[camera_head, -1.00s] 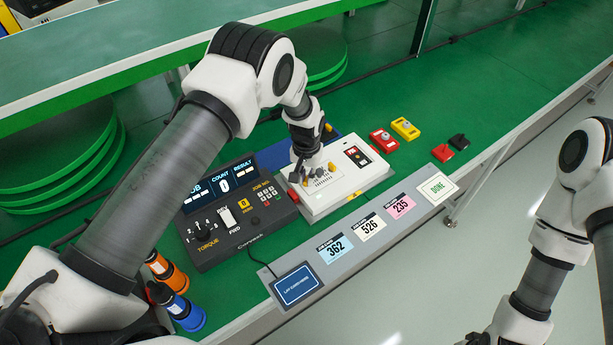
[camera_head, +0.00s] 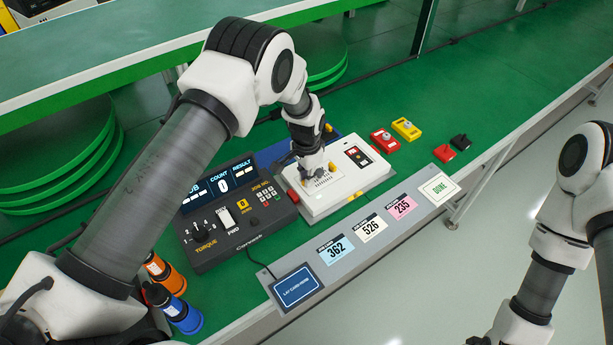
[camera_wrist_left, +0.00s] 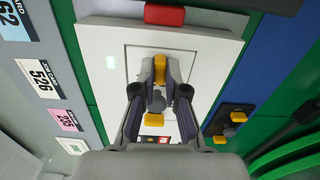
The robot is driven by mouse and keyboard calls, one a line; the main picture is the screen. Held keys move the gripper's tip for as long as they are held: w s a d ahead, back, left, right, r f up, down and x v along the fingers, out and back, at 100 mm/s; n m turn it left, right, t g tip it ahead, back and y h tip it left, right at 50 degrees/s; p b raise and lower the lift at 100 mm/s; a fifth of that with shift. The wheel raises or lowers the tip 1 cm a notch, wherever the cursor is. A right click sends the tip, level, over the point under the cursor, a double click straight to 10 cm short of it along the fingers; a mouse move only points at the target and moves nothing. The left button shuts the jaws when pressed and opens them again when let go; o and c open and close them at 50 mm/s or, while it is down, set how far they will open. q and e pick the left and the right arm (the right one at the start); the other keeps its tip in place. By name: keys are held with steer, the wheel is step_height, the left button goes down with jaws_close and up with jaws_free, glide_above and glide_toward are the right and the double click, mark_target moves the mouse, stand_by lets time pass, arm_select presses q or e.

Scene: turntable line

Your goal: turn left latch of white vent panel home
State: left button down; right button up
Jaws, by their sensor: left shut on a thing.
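The white vent panel is set in the top of a white unit (camera_head: 352,197); its slits (camera_head: 322,184) show beside my left gripper (camera_head: 313,178). In the left wrist view, the panel (camera_wrist_left: 136,62) has a yellow latch (camera_wrist_left: 160,66) at its far edge, between the fingertips of my left gripper (camera_wrist_left: 160,80). The gripper is shut on this left latch, and the fingers hide part of it. A second yellow latch (camera_wrist_left: 154,120) lies nearer the wrist; it also shows in the head view (camera_head: 332,166). My right gripper is out of the picture.
A dark torque controller (camera_head: 236,215) stands left of the unit. A red block (camera_wrist_left: 164,15) is at the unit's end. Red and yellow boxes (camera_head: 405,128) lie to the right. A grey card strip (camera_head: 385,222) runs along the front. A blue tray (camera_head: 270,154) lies behind.

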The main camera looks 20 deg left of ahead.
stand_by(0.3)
arm_select(q)
steer(key=c, duration=1.2)
jaws_free()
step_height(320, 180, up, 12)
